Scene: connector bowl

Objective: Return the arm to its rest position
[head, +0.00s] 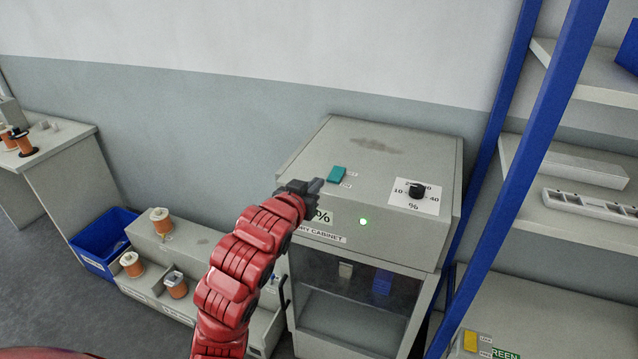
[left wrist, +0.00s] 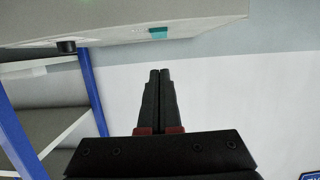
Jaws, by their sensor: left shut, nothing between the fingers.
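My left arm is red and segmented and rises from the bottom of the head view. Its dark left gripper (head: 313,185) is at the front left of the dry cabinet's top, beside the teal switch (head: 337,174). In the left wrist view the two fingers of the left gripper (left wrist: 158,75) are together with nothing between them. I cannot tell from the head view whether the gripper touches the cabinet (head: 300,165). The arm hides part of the cabinet's left side and its label. My right gripper is in neither view.
The cabinet has a black dial (head: 416,190) and a lit green lamp (head: 363,222). A blue shelf post (head: 545,140) stands close on its right. A low grey bench (head: 200,240) with several copper spools and a blue bin (head: 92,250) lie to the left.

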